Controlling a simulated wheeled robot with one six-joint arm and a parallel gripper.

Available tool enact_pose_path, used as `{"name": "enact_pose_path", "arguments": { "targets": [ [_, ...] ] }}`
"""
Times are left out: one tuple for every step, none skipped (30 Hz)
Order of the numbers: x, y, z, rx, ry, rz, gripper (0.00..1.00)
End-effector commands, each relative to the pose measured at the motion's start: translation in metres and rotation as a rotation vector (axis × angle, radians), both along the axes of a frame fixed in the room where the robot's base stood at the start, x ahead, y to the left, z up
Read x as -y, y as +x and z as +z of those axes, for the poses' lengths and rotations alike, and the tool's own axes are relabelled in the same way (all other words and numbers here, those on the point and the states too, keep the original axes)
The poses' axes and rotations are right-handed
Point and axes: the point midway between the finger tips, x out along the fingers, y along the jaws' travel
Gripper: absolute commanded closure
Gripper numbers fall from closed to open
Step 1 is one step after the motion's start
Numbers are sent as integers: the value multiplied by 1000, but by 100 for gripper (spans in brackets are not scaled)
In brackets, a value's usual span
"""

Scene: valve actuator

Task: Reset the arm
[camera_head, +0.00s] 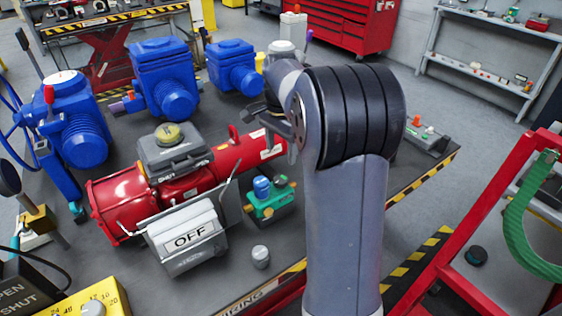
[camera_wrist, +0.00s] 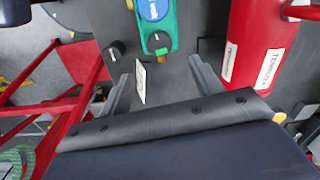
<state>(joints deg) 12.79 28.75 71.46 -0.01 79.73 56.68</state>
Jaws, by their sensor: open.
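My gripper (camera_wrist: 163,82) is open and empty in the wrist view, its two grey fingers spread apart above the dark table. In the head view my arm rises on the right of centre and bends over at its top. My gripper there is mostly hidden behind the arm, near the right end of the red cylindrical actuator (camera_head: 125,197). In the wrist view the red actuator (camera_wrist: 262,35) lies right of the fingers, and a green device (camera_wrist: 156,38) with a blue round cap lies ahead between them. I cannot tell any contact.
Blue actuators (camera_head: 163,75) stand at the back left of the table. A grey box marked OFF (camera_head: 187,238) and the green device (camera_head: 270,205) stand in front of the red actuator. A red frame (camera_head: 470,205) is at the right. A small grey knob (camera_head: 260,257) stands near the front edge.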

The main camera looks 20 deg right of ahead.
Motion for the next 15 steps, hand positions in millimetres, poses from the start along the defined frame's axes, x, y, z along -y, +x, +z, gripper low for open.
{"name": "enact_pose_path", "arguments": {
  "targets": [
    [0, 0, 5, 1, -1, 0, 38],
    [0, 0, 7, 1, -1, 0, 38],
    [0, 0, 8, 1, -1, 0, 38],
    [0, 0, 9, 1, 0, 0, 38],
    [0, 0, 10, 0, 0, 0, 38],
    [0, 0, 10, 0, 0, 0, 38],
    [0, 0, 10, 0, 0, 0, 38],
    [0, 0, 10, 0, 0, 0, 38],
    [0, 0, 10, 0, 0, 0, 38],
    [0, 0, 10, 0, 0, 0, 38],
    [0, 0, 10, 0, 0, 0, 38],
    [0, 0, 10, 0, 0, 0, 38],
    [0, 0, 10, 0, 0, 0, 38],
    [0, 0, 9, -1, 0, 0, 38],
    [0, 0, 8, -1, 0, 0, 38]
  ]
}}
